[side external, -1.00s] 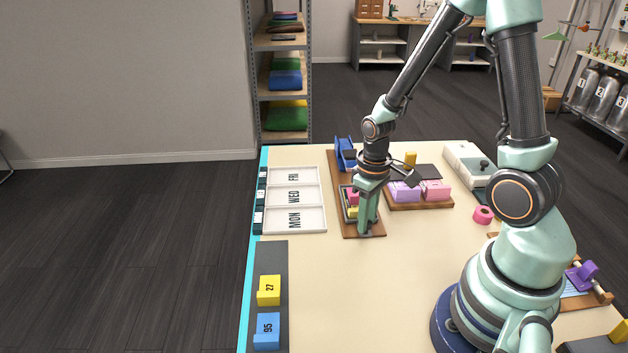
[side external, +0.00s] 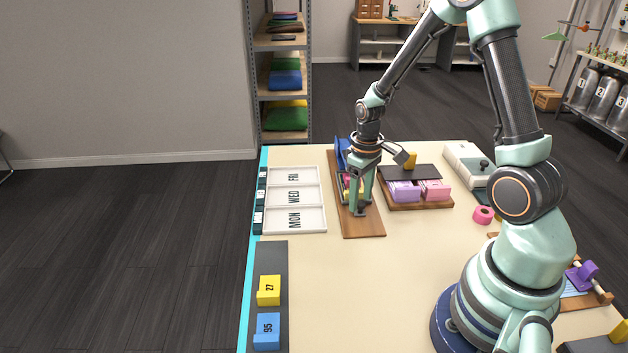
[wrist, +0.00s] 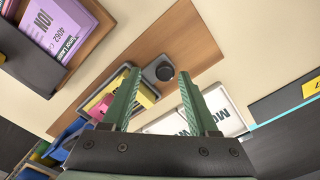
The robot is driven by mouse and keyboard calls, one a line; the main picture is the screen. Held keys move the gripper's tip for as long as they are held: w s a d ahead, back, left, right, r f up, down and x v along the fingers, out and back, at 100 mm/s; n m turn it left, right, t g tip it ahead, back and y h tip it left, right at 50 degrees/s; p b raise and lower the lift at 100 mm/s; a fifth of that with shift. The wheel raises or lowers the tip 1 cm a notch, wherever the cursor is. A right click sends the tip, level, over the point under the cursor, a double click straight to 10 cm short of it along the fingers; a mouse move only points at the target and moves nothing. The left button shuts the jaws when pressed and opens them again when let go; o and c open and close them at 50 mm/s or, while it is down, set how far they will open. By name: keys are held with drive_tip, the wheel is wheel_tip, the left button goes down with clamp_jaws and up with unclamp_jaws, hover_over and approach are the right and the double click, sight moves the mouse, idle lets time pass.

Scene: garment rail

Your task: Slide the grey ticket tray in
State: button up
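The grey ticket tray (wrist: 99,106) holds yellow and pink blocks and sits on a long brown board (side external: 362,224). A dark tab with a round knob (wrist: 162,70) is at its near end. My gripper (wrist: 160,74) points down over the board, its fingers apart on either side of the tab; narrow gaps seem to show beside it. In the side view my gripper (side external: 361,210) hides much of the tray. A blue holder (side external: 341,148) stands at the board's far end; the tray's far end lies close to it. Whether it is inside is hidden.
White trays marked MON, WED and FRI (side external: 293,219) lie left of the board. A rack with lilac and pink blocks (side external: 405,191) stands close on the right. A pink ring (side external: 483,215) lies farther right. The front middle of the table is clear.

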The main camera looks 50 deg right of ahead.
drive_tip(key=shift+s+a, duration=0.1)
wheel_tip(320, 180, up, 12)
idle(0.7)
drive_tip(key=shift+r, duration=0.1)
drive_tip(key=s+a+r+t, duration=0.5)
drive_tip(key=a+r, duration=0.4)
drive_tip(key=a, duration=0.3)
drive_tip(key=shift+s+a+r, duration=0.3)
drive_tip(key=shift+s+r, duration=0.05)
drive_tip(key=shift+s, duration=0.15)
